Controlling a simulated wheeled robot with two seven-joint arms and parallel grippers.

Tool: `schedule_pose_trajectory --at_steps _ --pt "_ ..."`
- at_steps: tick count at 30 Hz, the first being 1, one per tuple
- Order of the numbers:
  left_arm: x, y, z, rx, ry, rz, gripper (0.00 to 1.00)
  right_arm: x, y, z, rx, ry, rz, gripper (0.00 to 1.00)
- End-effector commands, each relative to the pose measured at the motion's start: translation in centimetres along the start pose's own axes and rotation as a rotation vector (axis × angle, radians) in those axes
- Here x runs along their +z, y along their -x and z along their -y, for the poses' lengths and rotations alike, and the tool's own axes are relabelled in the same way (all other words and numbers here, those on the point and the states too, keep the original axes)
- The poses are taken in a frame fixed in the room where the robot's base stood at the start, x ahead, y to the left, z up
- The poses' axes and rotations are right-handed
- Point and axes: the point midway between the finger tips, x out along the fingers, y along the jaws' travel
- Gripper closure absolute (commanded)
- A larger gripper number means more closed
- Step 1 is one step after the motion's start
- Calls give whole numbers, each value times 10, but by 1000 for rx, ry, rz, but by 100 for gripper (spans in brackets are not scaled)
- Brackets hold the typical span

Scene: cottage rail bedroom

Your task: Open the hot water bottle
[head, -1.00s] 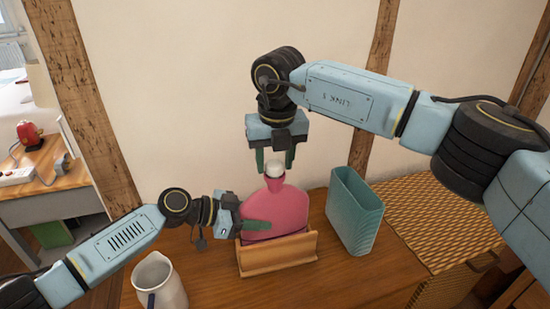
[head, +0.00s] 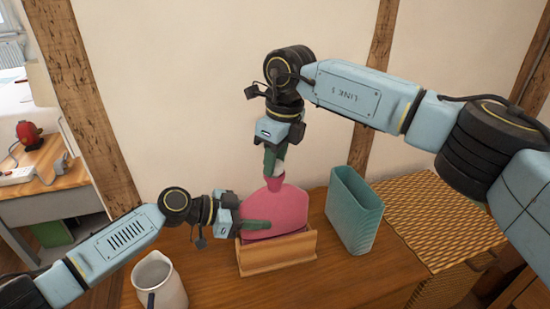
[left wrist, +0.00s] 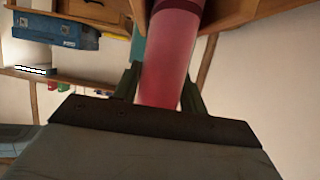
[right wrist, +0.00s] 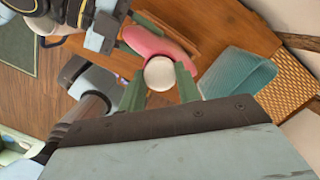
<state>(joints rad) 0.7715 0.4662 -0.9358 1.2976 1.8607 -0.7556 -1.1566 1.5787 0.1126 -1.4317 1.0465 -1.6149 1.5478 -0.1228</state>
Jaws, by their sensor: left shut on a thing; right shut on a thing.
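The pink hot water bottle (head: 284,203) stands upright in a wooden holder (head: 278,257). My left gripper (head: 256,224) is shut on the bottle's body from the left. In the left wrist view the pink body (left wrist: 167,75) lies between its fingers. My right gripper (head: 272,162) points down above the bottle's neck and is shut on the white stopper (head: 281,166), which is partly hidden by a finger. In the right wrist view the round stopper (right wrist: 160,73) shows between the fingertips. I cannot tell whether the stopper is still seated in the neck.
A teal open container (head: 354,212) stands right of the bottle, beside a woven basket (head: 430,215). A whitish jug (head: 160,281) stands at the front left, below my left arm. The wooden tabletop (head: 345,275) is clear at the front right.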

Motion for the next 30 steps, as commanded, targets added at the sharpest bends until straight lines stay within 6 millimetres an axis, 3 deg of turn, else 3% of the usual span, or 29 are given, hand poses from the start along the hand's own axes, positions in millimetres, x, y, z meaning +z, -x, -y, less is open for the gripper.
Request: schedule_pose_trajectory --at_steps 20,30 --pt "0 0 0 0 0 0 100 0 0 0 3 20 0 94" --pt "0 0 0 0 0 0 100 2 10 0 2 20 1 94"
